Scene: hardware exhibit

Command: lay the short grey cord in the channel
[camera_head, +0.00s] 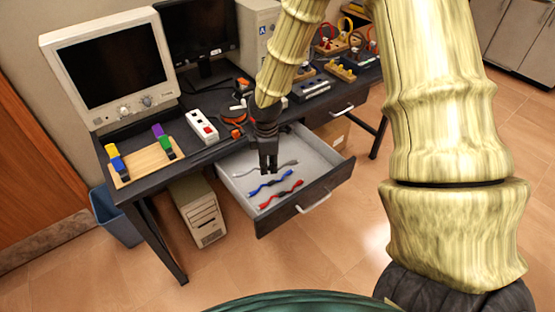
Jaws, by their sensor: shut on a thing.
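The short grey cord (286,164) lies in the open drawer (229,170), the rearmost of several cords there. My gripper (268,171) points down into the drawer and is shut on the grey cord near its middle. The fingers hide that part of the cord, and both ends show to either side. I cannot tell whether the cord touches the drawer floor. A wooden board (139,171) with coloured blocks at both ends stands at the desk's left end. I cannot make out for sure which thing is the channel.
A blue cord (268,186) and a red cord (283,194) lie just in front of the grey one. A white switch box (202,127), monitors and a black strip (312,89) stand on the desk. The drawer walls surround my gripper.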

